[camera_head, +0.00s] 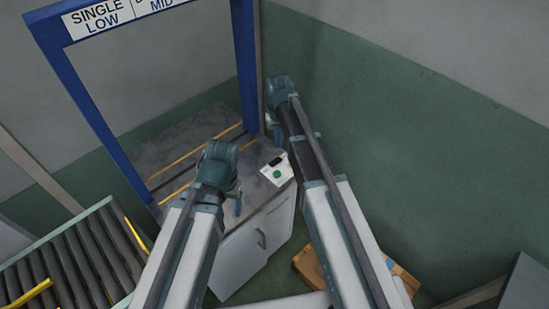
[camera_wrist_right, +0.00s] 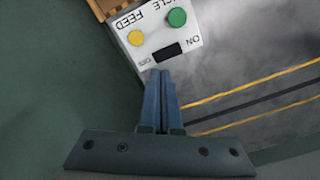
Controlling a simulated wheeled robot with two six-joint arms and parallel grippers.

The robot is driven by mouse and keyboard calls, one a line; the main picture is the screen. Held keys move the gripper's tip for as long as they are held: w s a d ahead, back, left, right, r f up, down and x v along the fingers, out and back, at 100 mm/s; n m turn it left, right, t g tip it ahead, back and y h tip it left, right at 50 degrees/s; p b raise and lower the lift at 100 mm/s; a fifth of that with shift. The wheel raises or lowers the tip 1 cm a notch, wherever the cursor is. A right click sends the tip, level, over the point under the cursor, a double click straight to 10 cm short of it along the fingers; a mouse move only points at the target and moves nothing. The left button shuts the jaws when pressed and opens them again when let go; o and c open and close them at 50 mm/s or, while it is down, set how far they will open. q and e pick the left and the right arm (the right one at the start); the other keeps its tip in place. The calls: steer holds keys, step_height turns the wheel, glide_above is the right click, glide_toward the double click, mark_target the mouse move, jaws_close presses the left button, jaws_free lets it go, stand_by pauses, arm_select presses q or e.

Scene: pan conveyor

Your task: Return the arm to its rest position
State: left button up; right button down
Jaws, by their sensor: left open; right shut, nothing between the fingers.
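My right gripper (camera_wrist_right: 160,78) is shut and empty in the right wrist view. Its fingertips overlap the near edge of a white control box (camera_wrist_right: 150,48) there; I cannot tell whether they touch it. In the head view my right arm reaches up to the back wall, with its gripper (camera_head: 274,128) beyond the control box (camera_head: 285,169). My left gripper (camera_head: 238,198) is open, to the left of the box near the cabinet, and partly hidden by its own wrist. No object shows in it.
The box has a green button (camera_wrist_right: 176,18) and a yellow button (camera_wrist_right: 135,38). A white cabinet (camera_head: 255,247) stands below it. A blue frame (camera_head: 88,115) rises at left, above a roller conveyor (camera_head: 75,262). The green wall (camera_head: 420,150) is close at right.

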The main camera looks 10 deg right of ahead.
steer(key=shift+r, duration=0.15)
steer(key=s+a+n, duration=0.1)
steer(key=s+a, duration=0.2)
steer(key=s, duration=0.8)
steer(key=s+a+n+h, duration=0.1)
steer(key=s+a, duration=0.3)
steer(key=s, duration=0.7)
steer(key=shift+s+a+n, duration=0.15)
steer(key=shift+s+n, duration=0.2)
steer(key=shift+n, duration=0.15)
steer(key=w+d+r+n+p, duration=0.1)
steer(key=w+d+r+p, duration=0.1)
steer(key=w, duration=0.8)
steer(key=w+d+r+n+y+p, duration=0.1)
steer(key=w+r+p, duration=0.4)
steer(key=w, duration=0.6)
steer(key=d+n, duration=0.1)
steer(key=d, duration=0.1)
steer(key=shift+w+d, duration=0.25)
steer(key=shift+d, duration=0.05)
